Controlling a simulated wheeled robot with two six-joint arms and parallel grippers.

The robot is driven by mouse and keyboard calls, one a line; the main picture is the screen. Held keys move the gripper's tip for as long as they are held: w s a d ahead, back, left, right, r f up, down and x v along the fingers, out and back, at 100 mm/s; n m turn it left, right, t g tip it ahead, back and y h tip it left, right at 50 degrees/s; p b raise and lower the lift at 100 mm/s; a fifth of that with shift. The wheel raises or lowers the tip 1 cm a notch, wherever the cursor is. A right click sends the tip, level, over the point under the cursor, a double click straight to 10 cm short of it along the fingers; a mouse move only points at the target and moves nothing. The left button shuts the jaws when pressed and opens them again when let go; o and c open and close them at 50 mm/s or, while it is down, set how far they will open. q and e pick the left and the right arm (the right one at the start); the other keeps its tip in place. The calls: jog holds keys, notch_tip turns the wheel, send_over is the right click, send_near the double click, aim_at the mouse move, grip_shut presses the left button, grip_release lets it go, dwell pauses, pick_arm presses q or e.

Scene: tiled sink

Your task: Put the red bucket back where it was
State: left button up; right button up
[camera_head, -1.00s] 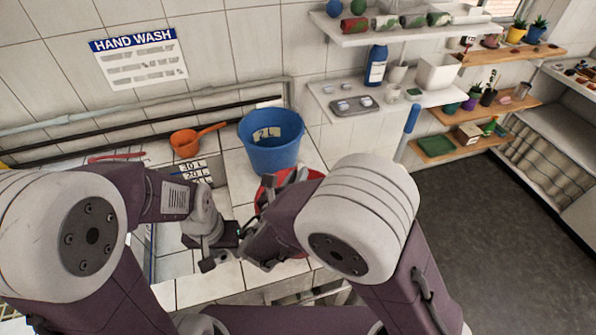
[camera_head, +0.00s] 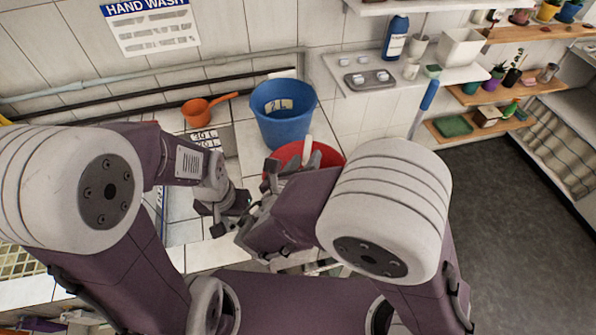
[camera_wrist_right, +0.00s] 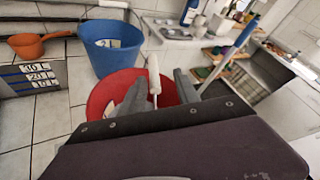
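The red bucket (camera_head: 334,155) stands on the tiled counter just in front of the blue bucket, partly hidden by my right arm in the head view. In the right wrist view the red bucket (camera_wrist_right: 98,98) lies beyond my right gripper (camera_wrist_right: 158,88). Its white handle grip (camera_wrist_right: 153,72) shows between the two fingers, with gaps at both sides. The right gripper (camera_head: 295,163) is at the bucket's near rim in the head view. My left gripper (camera_head: 228,212) is left of the bucket, over the sink's edge; its finger opening is unclear.
The blue bucket (camera_head: 283,118) stands behind the red one against the wall. An orange dipper (camera_head: 197,112) and a litre-level sign (camera_head: 206,140) are to the left. A blue-handled pole (camera_head: 429,96) and shelves (camera_head: 440,85) are at the right.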

jog(key=v, duration=0.7)
jog(key=s+d+f+n+g+y, duration=0.2)
jog(key=d+f+n+g, duration=0.4)
jog(key=d+n, duration=0.4)
jog(key=s+d+f+n+g+y, duration=0.1)
jog(key=d+f+n+g, duration=0.5)
jog(key=n, duration=1.6)
jog(key=s+d+f, duration=0.1)
jog(key=d, duration=0.3)
jog(key=shift+d+f+n+y, duration=0.25)
jog(key=shift+d+n+y, duration=0.15)
